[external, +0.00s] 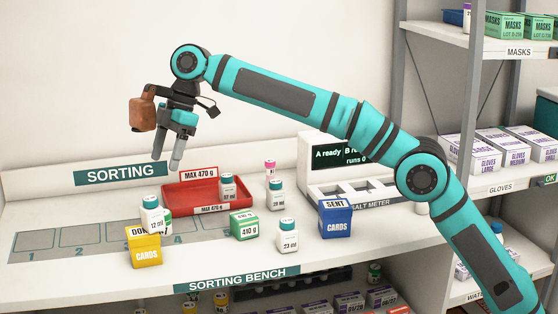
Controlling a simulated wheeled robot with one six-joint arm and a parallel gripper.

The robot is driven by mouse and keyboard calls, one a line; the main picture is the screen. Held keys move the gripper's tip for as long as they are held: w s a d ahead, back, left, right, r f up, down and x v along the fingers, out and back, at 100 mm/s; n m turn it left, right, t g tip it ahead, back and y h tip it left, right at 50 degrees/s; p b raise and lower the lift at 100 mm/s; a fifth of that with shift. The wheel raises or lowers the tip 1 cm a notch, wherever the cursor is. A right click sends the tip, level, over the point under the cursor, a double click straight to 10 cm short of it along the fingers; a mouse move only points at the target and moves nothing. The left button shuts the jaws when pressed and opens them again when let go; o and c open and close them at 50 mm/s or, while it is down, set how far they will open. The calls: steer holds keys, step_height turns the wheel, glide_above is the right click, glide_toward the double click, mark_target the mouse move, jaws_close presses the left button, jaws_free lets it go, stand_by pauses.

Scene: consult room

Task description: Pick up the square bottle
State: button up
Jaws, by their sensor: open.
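My gripper (168,157) hangs fingers down above the left part of the sorting bench, open, with nothing between its fingers. It is well above the bench things. At this size I cannot tell which bottle is square. A brown block (143,112) shows beside my wrist; I cannot tell what it is.
The red tray (172,206) lies mid-bench. A yellow cards box (144,248), green box (244,225) and blue cards box (335,218) stand around it. A pink-capped vial (270,170) is behind. A meter (345,160) and shelves are at right. The marked squares at left look mostly clear.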

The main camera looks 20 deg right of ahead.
mark_target(152, 215)
steer(key=x, duration=0.9)
steer(key=shift+a+f, duration=0.15)
steer(key=shift+f, duration=0.2)
steer(key=shift+x, duration=2.65)
steer(key=shift+s, duration=0.1)
steer(key=c, duration=1.1)
step_height(152, 215, up, 9)
steer(key=shift+r, duration=0.25)
steer(key=shift+c, duration=0.2)
steer(key=shift+r+m+t, duration=0.3)
steer(key=shift+r+m, duration=0.05)
steer(key=shift+m, duration=0.35)
steer(key=m+t, duration=0.1)
steer(key=m, duration=0.2)
steer(key=shift+y, duration=0.3)
steer(key=shift+f, duration=4.95)
